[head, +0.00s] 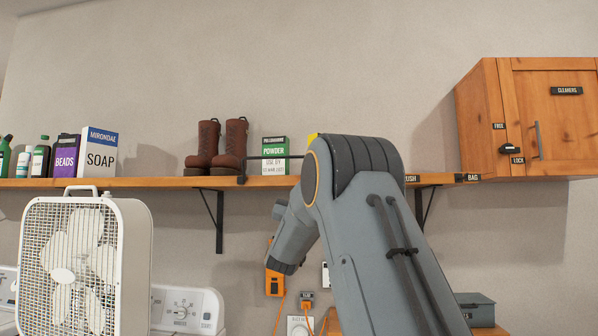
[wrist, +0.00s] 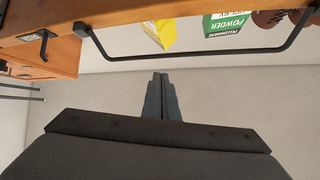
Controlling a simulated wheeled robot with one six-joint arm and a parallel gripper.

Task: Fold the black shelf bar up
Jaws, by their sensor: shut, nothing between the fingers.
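The black shelf bar (head: 275,157) is a thin U-shaped rod mounted on the front edge of the wooden shelf (head: 130,183). In the head view it shows above the shelf edge, in front of a green powder box, its right part hidden by my arm. My gripper is hidden in the head view.
Brown boots (head: 218,145), the powder box (head: 275,150), a yellow box (wrist: 160,32) and a soap box (head: 98,150) stand on the shelf. A wooden cabinet (head: 555,125) is at right. A white fan (head: 85,260) stands at lower left. Shelf brackets (head: 219,225) hang below.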

